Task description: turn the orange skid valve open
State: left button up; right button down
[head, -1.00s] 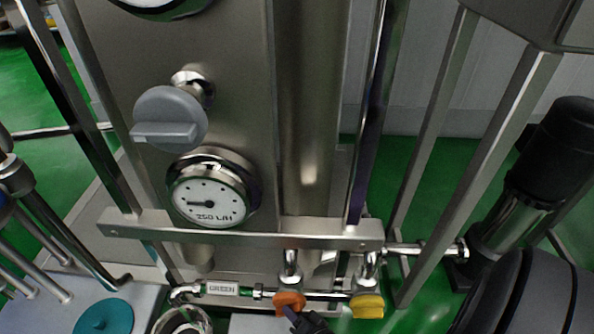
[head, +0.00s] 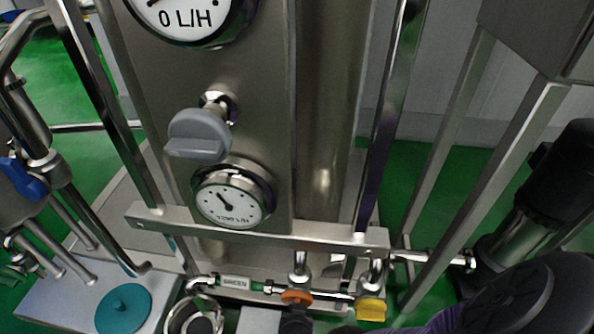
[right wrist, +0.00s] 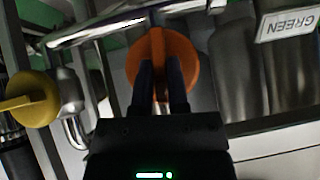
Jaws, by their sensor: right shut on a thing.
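The orange skid valve (head: 297,297) sits on the low pipe at the bottom of the skid in the head view. In the right wrist view the orange valve (right wrist: 186,62) is a round knob with a raised bar that stands upright in the picture. My right gripper (right wrist: 162,85) is shut on that bar, one dark finger on each side. In the head view my right gripper (head: 296,318) comes up from below and covers the lower part of the knob. My left gripper is not in view.
A yellow valve (head: 371,308) sits close to the right of the orange one. A GREEN label (head: 235,282) is on the pipe to the left. Above are a grey knob (head: 198,136), a lower gauge (head: 231,196) and an upper gauge (head: 190,16). A steel crossbar (head: 250,233) spans above the valves.

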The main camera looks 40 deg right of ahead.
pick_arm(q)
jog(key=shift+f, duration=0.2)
pick_arm(e)
jog(key=shift+w+n+g, duration=0.1)
jog(key=shift+n+g, duration=0.2)
jog(key=shift+g, duration=0.1)
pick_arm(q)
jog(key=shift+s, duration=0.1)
pick_arm(e)
jog(key=shift+r+h, duration=0.1)
jog(key=shift+h, duration=0.3)
jog(key=c, duration=0.6)
grip_release()
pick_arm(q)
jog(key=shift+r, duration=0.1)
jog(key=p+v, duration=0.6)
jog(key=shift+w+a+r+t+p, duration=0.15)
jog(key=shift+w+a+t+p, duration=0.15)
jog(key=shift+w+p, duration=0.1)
pick_arm(e)
jog(key=v, duration=0.9)
jog(key=shift+a+r, duration=0.25)
jog(key=shift+r, duration=0.1)
